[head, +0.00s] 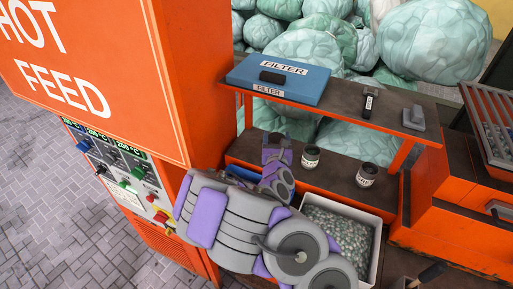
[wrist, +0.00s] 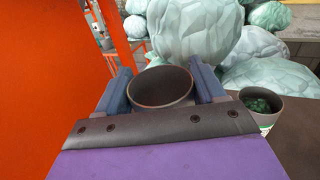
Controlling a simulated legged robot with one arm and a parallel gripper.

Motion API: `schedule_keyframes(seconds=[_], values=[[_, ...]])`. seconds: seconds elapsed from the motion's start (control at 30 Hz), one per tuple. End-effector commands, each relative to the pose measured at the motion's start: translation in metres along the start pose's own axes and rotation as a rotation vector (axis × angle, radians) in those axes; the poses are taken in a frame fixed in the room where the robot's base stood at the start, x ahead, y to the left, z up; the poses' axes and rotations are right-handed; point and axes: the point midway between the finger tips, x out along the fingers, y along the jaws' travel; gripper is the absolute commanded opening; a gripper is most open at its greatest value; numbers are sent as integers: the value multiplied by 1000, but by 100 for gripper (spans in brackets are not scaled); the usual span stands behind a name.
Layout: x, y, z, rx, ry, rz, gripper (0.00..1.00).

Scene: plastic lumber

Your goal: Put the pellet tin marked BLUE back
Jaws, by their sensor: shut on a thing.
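My gripper (wrist: 163,78) is shut on a dark round tin (wrist: 161,88), one finger on each side. I look down into its open mouth; the inside is dark and no pellets show. Its label is hidden, so I cannot tell its marking. In the head view my gripper (head: 277,152) and the held tin (head: 276,138) are at the left end of the lower shelf (head: 335,172). I cannot tell whether the tin touches the shelf. To the right stand a tin with green pellets (head: 311,157) and another dark tin (head: 367,175) with a pale label. The pellet tin also shows in the wrist view (wrist: 262,108).
The orange HOT FEED machine (head: 110,75) rises close on the left. An upper shelf (head: 345,110) overhangs, bearing a blue FILTER box (head: 280,78). A white bin of grey-green pellets (head: 375,240) is below, in front. Pale green bales (head: 430,40) are piled behind.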

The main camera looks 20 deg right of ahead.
Motion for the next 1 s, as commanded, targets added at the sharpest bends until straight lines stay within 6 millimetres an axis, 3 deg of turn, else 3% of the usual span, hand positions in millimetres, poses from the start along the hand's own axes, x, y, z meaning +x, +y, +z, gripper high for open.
schedule_keyframes(seconds=[0.13, 0.37, 0.57, 1.0], values=[[1, -25, -21, 1, 8, -2, 37], [-4, -28, -34, -6, 2, 10, 37], [5, -17, -37, -5, -6, 10, 37], [66, 21, -48, 5, 1, 9, 37]])
